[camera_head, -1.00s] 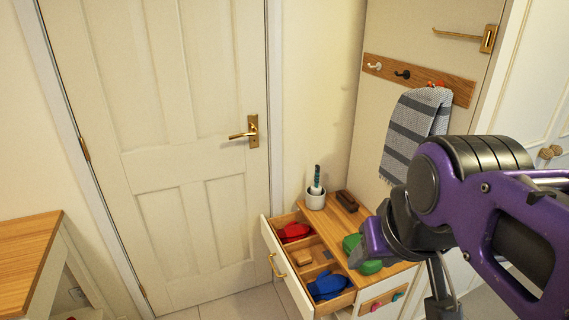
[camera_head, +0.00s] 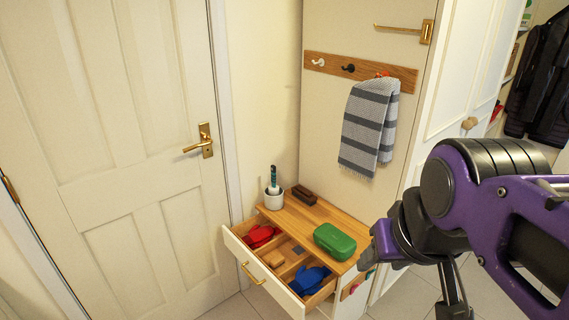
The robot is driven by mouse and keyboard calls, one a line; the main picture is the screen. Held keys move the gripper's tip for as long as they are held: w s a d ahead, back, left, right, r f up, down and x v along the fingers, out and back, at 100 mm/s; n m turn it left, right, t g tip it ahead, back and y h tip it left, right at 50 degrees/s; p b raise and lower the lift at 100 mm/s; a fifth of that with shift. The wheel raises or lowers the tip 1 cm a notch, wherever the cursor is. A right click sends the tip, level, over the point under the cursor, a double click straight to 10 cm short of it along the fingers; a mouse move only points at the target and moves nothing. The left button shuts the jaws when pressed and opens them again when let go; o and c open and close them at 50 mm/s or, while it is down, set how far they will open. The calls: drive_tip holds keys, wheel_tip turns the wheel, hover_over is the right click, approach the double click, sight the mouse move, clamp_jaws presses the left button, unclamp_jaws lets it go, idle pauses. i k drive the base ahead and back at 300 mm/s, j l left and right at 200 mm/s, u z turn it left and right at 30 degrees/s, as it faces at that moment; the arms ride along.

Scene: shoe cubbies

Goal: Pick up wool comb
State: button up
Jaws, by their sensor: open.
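No object is plainly a wool comb from this distance. A small dark-brown wooden item, like a brush or block (camera_head: 304,194), lies on the back of the cabinet top. My gripper (camera_head: 452,290) hangs at the lower right, right of the cabinet, open and apart from these things. Its lower end is cut off by the frame.
The cabinet top (camera_head: 282,216) holds a white cup (camera_head: 273,198) with a handled tool and a green case (camera_head: 334,241). Red (camera_head: 262,236) and blue (camera_head: 310,279) items lie in the drawer. A striped towel (camera_head: 369,125) hangs above. Tiled floor (camera_head: 395,292) shows at right.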

sight(279, 260)
drive_tip(key=j+z, duration=0.75)
drive_tip(key=i+j+z, duration=0.1)
drive_tip(key=j+z, duration=0.5)
drive_tip(key=j, duration=0.45)
drive_tip(key=i+j+z, duration=0.15)
drive_tip(key=j, duration=0.35)
